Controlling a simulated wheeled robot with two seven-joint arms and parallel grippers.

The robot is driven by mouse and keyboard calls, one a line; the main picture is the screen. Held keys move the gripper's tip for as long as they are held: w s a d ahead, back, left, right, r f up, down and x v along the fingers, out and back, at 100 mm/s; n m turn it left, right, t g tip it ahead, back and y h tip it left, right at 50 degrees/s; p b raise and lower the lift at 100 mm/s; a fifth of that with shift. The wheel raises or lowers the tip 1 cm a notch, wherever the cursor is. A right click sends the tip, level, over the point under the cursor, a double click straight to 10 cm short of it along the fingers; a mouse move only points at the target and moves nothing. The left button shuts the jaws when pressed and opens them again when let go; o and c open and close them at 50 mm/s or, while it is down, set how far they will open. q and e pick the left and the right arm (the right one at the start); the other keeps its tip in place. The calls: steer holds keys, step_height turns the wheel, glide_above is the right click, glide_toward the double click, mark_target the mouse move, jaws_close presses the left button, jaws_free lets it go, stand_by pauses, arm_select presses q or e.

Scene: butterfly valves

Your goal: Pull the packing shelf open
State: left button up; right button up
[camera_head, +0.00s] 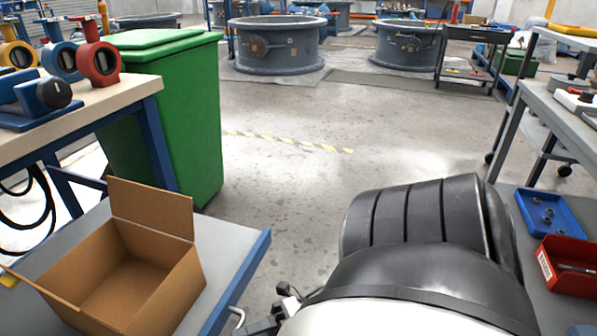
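The packing shelf (226,254) is a grey board with a blue edge, low at the bottom left, below the wooden bench. An open, empty cardboard box (155,262) stands on it. A pale metal handle (239,315) shows at the shelf's right edge, near the bottom of the picture. A gripper, by its arm my right one (265,318), is partly in view just right of the handle. My white and black arm and the bottom edge hide most of it, so its opening and any touch on the handle cannot be told. My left gripper is not in view.
A green bin (176,125) stands behind the shelf. The wooden bench (120,99) at left holds red, blue and yellow valves. At right a grey table (560,118) stands above a blue tray (552,217) and a red bin (570,264). The middle floor is clear.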

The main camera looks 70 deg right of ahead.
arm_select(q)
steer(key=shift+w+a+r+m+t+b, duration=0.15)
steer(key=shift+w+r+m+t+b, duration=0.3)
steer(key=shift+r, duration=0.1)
arm_select(e)
steer(key=v, duration=1.2)
steer(key=shift+s+d, duration=0.25)
steer(key=shift+d, duration=0.05)
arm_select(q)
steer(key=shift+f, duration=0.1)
arm_select(e)
steer(key=shift+r, duration=0.1)
